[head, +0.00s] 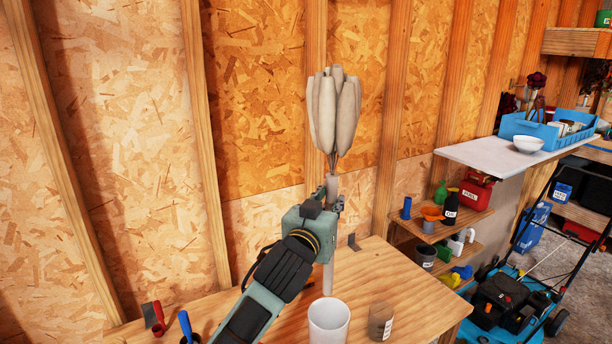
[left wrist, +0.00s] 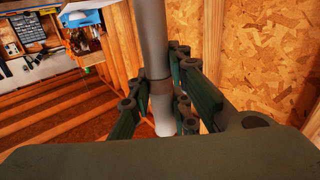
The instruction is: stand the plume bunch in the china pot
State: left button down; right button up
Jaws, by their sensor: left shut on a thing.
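The plume bunch (head: 335,110) has pale beige plumes at the top and a long pale stem. My left gripper (head: 333,197) is shut on its stem and holds it nearly upright above the workbench. In the left wrist view the grey stem (left wrist: 154,40) passes between the fingers (left wrist: 158,90). The white china pot (head: 328,325) stands upright on the bench, cut by the bottom edge. The stem's lower end shows just above the pot's far rim in the picture; how far behind or above it is, I cannot tell. My right gripper is out of view.
The wooden workbench (head: 410,290) also bears a brownish labelled jar (head: 381,321) close right of the pot, and red- and blue-handled tools (head: 155,318) at the left. Shelves with bottles (head: 450,207) stand to the right, with a mower (head: 505,300) beyond. A wood-panel wall is behind.

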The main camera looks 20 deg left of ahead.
pick_arm(q)
jog(key=b, duration=0.6)
send_over(330, 295)
notch_tip(330, 295, down, 7)
jog(key=shift+w+a+f+b, duration=0.1)
jog(key=shift+f+b, duration=3.2)
jog(key=shift+f, duration=1.6)
jog(key=shift+w+f+b, duration=0.1)
jog(key=shift+f+b, duration=3.15)
jog(key=shift+f, duration=1.6)
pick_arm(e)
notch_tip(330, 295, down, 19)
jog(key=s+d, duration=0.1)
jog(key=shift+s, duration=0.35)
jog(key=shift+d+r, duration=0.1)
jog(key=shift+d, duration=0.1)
pick_arm(q)
jog(key=c, duration=1.6)
grip_release()
